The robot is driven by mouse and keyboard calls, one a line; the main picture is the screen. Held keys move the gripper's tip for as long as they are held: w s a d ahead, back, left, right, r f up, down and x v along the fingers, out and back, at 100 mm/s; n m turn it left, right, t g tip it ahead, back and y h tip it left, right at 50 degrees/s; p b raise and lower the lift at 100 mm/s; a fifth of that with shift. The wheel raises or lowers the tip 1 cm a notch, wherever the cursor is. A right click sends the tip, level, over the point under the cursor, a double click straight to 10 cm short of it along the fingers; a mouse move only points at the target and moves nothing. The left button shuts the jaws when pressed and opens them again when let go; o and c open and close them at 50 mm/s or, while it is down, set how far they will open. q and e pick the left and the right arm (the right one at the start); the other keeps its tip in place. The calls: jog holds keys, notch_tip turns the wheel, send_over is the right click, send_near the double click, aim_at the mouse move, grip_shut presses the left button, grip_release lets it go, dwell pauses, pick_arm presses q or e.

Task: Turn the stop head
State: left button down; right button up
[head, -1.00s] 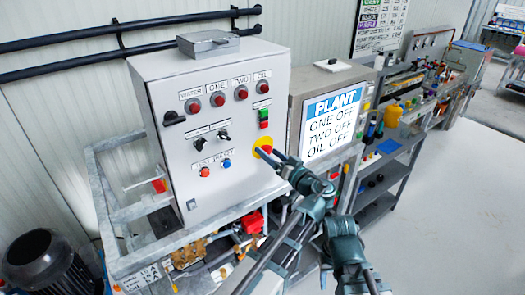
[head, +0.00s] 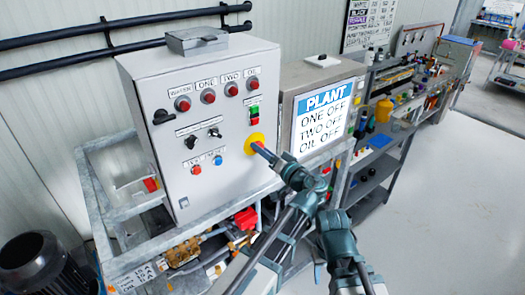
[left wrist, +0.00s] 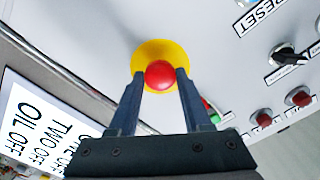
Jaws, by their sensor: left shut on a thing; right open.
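The stop head is a red mushroom knob on a yellow disc (head: 254,144) at the right of the grey control panel's front. My left gripper (head: 264,152) reaches it from the lower right and is shut on it, hiding most of the red in the head view. In the left wrist view the red stop head (left wrist: 159,75) sits between my two dark fingers (left wrist: 160,78), one along each side, with the yellow disc behind. My right gripper (head: 345,272) is low in the head view, away from the panel; its fingers are hard to make out.
The control panel (head: 225,115) carries red lamps, switches and buttons beside the stop head. A PLANT display (head: 325,115) stands just right of it, reading ONE OFF, TWO OFF, OIL OFF. Shelving (head: 385,165) runs further right; open floor (head: 460,200) lies beyond.

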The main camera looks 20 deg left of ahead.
pick_arm(q)
jog(key=m, duration=0.3)
jog(key=shift+c, duration=1.6)
grip_release()
jog(key=shift+s, duration=0.1)
